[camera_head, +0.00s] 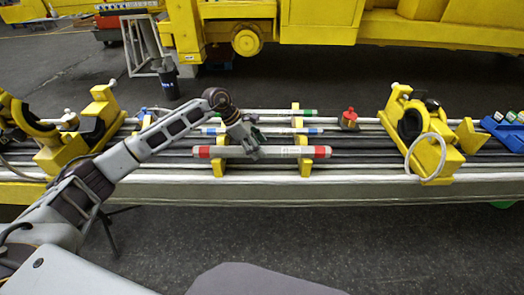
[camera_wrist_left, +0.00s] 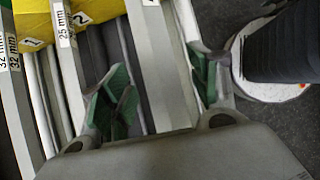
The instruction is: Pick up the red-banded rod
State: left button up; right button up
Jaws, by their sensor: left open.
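The red-banded rod (camera_head: 285,152) is a grey rod with a red band near each end. It lies level across two yellow supports at the front of the bench in the head view. My left gripper (camera_head: 251,143) is at the rod's middle, pointing down, with its fingers partly overlapping the rod in the picture. In the left wrist view my left gripper (camera_wrist_left: 160,90) is open, its green-padded fingers wide apart. A pale grey bar passes between them there; no red band shows, so I cannot tell if it is the rod. My right gripper is not in view.
A blue-banded rod (camera_head: 275,131) and a green-banded rod (camera_head: 280,112) lie behind. Yellow clamp-like fixtures stand at the left (camera_head: 60,150) and right (camera_head: 428,137). A red-topped part (camera_head: 349,117) stands right of the rods. The floor in front is clear.

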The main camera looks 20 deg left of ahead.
pick_arm(q)
jog(key=shift+x, duration=0.75)
jog(key=shift+f, duration=0.1)
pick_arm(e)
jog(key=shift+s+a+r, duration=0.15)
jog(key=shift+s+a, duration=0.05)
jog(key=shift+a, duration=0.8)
pick_arm(q)
jog(key=c, duration=0.9)
grip_shut()
jog(key=shift+w+d, duration=0.1)
jog(key=shift+r, duration=0.4)
